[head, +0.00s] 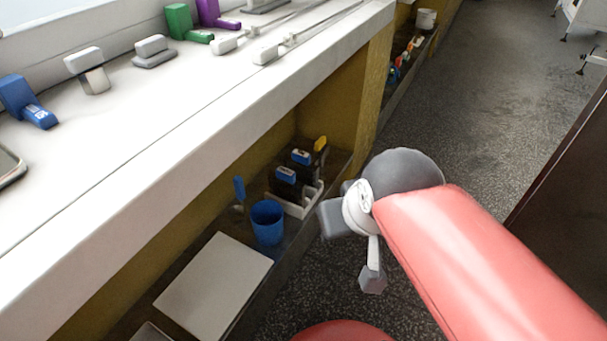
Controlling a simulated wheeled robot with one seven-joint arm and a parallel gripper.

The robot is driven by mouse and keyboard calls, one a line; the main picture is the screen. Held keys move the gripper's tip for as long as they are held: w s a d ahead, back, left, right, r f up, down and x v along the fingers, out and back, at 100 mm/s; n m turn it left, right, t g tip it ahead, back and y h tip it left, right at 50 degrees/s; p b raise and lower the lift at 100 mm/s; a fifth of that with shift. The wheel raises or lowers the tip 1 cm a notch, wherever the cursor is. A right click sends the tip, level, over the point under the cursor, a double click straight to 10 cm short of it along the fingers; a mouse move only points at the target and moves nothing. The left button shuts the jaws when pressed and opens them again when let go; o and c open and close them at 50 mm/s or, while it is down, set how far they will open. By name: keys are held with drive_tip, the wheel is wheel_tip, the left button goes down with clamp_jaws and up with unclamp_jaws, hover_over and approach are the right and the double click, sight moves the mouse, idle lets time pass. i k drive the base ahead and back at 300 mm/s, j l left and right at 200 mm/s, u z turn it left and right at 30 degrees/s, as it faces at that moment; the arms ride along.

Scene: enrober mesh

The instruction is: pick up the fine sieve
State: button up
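I cannot pick out the fine sieve for certain in the head view. Two long thin-handled tools with pale blocky ends, one nearer (267,54) and one farther (224,45), lie on the white counter. Their far ends are too small to make out. My gripper (354,250) hangs over the floor in front of the counter, at the end of my red arm. Its two dark fingertips are spread apart, with nothing visible between them. It is apart from the counter and the shelf.
The white counter (130,130) also holds blue (25,100), green (182,22) and purple (212,14) tools. The low shelf below holds a blue cup (267,222), a pale board (213,283) and a white rack (299,205). Speckled floor (470,110) is clear beyond; a dark panel (570,170) stands at right.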

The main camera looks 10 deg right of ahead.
sight(307, 173)
drive_tip(key=i+l+u, duration=0.3)
drive_tip(key=l, duration=0.25)
drive_tip(key=l+u, duration=0.35)
drive_tip(key=l, duration=0.15)
drive_tip(key=i+l+u, duration=0.1)
drive_tip(key=l+u, duration=0.2)
drive_tip(key=l, duration=0.3)
